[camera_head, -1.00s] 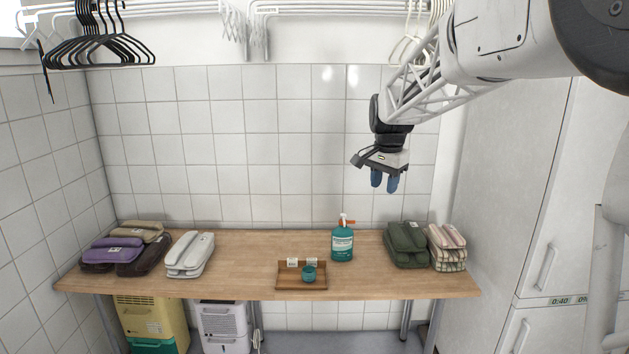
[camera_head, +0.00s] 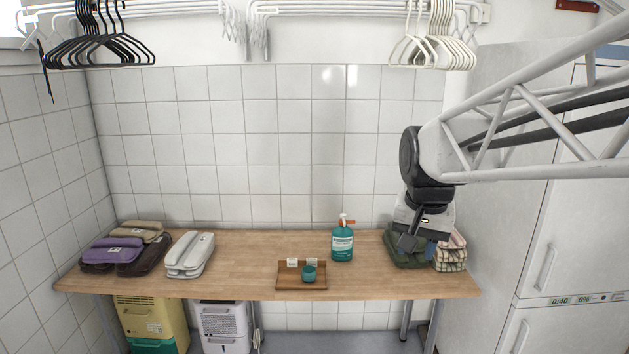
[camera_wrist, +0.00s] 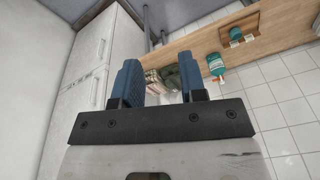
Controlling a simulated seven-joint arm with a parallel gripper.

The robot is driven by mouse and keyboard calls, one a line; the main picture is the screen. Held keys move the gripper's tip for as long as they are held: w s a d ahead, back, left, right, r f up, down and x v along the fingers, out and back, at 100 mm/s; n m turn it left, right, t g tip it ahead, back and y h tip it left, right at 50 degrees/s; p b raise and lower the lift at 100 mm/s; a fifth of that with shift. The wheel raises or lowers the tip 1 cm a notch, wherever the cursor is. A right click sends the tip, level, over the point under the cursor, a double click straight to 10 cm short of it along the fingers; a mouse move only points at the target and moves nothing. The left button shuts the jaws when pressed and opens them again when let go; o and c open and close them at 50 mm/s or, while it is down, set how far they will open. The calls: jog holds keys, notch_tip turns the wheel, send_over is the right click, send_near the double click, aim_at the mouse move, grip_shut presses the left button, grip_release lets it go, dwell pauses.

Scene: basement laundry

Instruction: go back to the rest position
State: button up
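My gripper (camera_head: 410,238) hangs in front of the right end of the table in the head view, covering part of the green folded towels. In the wrist view my gripper's two blue fingers (camera_wrist: 161,78) stand apart with nothing between them, so it is open and empty. The wrist view looks past the fingers at the table and the towels, which are some way off.
The wooden table (camera_head: 240,250) carries a teal pump bottle (camera_head: 342,243), a wooden tray (camera_head: 288,281) with a teal cup (camera_head: 309,273), and folded towels at both ends. Hangers (camera_head: 435,45) hang above.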

jog(key=s+f+n, duration=0.2)
jog(key=s+f, duration=0.2)
jog(key=s, duration=0.5)
jog(key=s+f+n, duration=0.1)
jog(key=s+f, duration=0.4)
jog(key=s, duration=0.5)
jog(key=shift+n, duration=0.4)
jog(key=shift+s+d, duration=0.1)
